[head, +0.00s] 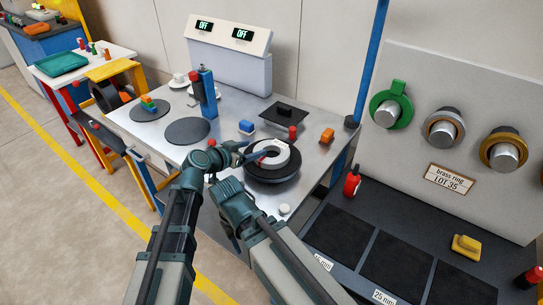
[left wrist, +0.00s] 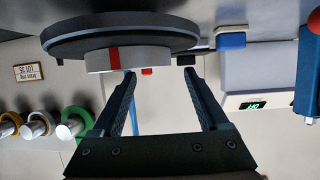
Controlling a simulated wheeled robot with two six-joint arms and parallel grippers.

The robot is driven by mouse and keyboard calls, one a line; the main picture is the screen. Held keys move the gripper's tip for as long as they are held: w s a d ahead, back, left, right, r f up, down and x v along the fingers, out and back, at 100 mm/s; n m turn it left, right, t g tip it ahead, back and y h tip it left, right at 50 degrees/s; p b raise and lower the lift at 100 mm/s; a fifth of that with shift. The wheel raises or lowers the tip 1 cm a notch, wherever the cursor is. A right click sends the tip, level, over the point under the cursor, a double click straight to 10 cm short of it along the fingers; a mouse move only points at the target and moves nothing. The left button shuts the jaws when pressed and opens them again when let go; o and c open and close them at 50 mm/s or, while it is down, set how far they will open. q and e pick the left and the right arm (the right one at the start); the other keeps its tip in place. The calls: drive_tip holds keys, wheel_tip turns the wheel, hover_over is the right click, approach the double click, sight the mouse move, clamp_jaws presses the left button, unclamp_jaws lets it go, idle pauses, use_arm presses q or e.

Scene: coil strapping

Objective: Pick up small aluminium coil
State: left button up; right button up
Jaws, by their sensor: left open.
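The small aluminium coil (head: 284,151), a pale silver ring with a red band, lies flat on a thick black disc (head: 275,176) at the table's front. My left gripper (head: 252,156) is at the coil's left side, fingers pointing toward it. In the left wrist view, which looks upside down, the coil (left wrist: 152,60) hangs under the black disc (left wrist: 75,42). There my left gripper (left wrist: 157,78) is open, its fingers spread with nothing clearly held between them. I cannot tell whether a fingertip touches the coil. I cannot make out my right gripper.
A blue block (head: 246,128), red cylinder (head: 292,132), orange block (head: 327,135) and black handled plate (head: 284,112) stand behind the coil. A blue post tool (head: 206,92) rises farther left. Pegs with a green ring (head: 391,108) and others line the right panel. Bare metal tabletop lies between.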

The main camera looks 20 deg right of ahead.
sight(260, 147)
use_arm(q)
drive_tip(key=b+x, duration=0.1)
drive_tip(key=x, duration=0.2)
drive_tip(key=shift+w+d+f, duration=0.2)
drive_tip(key=shift+w+d, duration=0.05)
clamp_jaws()
drive_tip(key=shift+s, duration=0.2)
idle(0.9)
